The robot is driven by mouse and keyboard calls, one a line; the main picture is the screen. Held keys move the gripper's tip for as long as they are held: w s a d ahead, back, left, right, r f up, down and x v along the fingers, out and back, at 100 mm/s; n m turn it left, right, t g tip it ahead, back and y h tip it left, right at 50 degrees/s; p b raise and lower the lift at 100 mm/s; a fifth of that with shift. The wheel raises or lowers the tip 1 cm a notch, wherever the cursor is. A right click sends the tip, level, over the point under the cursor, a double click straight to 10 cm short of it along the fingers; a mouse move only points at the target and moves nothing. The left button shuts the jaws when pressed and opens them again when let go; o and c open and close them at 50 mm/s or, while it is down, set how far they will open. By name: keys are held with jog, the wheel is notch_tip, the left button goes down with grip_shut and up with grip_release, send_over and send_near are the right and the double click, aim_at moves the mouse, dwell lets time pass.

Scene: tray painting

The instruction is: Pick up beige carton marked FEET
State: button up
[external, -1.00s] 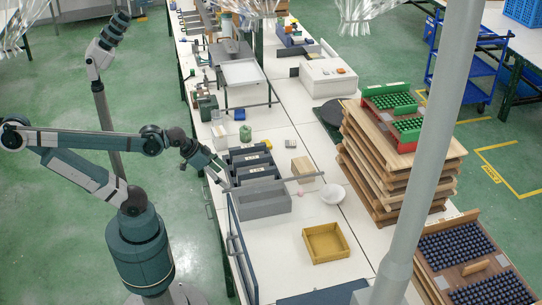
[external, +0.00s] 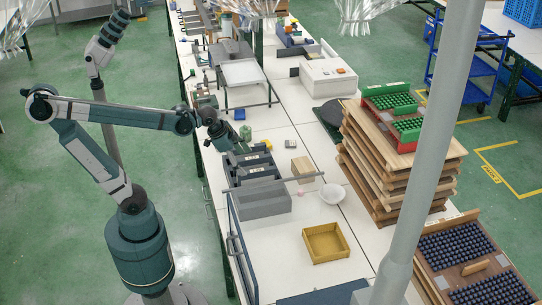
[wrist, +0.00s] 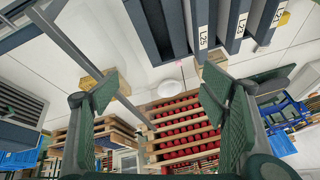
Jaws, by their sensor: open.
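A small beige carton (external: 303,168) stands on the white bench, right of the dark bins. Any marking on it is too small to read. In the wrist view, a beige box (wrist: 215,58) that looks like the same carton shows beyond the right finger, beside the bins. My gripper (external: 238,149) is above the back end of the bins, left of the carton and apart from it. In the wrist view my gripper (wrist: 161,92) has its two green fingers wide apart, with nothing held between them.
Dark bins with labels (external: 257,170) and a grey bin (external: 264,201) stand between my gripper and the bench front. A thin grey rail (external: 300,178) crosses near the carton. A white bowl (external: 333,194), yellow tray (external: 326,258) and stacked wooden trays (external: 372,180) are nearby.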

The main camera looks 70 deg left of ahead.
jog(key=w+a+m+g, duration=0.1)
jog(key=w+a+m, duration=0.25)
jog(key=w, duration=0.65)
jog(key=m+g+p, duration=0.3)
jog(key=m, duration=0.4)
send_near(302, 164)
jog(key=s+d+r, duration=0.5)
jog(key=d, duration=0.1)
jog(key=w+a+f+m, duration=0.1)
jog(key=w+a+f, duration=0.1)
jog(key=f, duration=0.1)
jog(key=w+a+f+m+g, duration=0.1)
jog(key=w+a+f, duration=0.1)
jog(key=f, duration=0.2)
jog(key=w+a+f+m, duration=0.1)
jog(key=w+a+f, duration=0.1)
jog(key=f, duration=0.1)
jog(key=shift+f+g+p, duration=0.3)
jog(key=shift+f+p, duration=0.1)
jog(key=shift+w+a+f, duration=0.15)
jog(key=shift+a+f, duration=0.05)
jog(key=shift+f, duration=0.2)
jog(key=shift+f, duration=1.25)
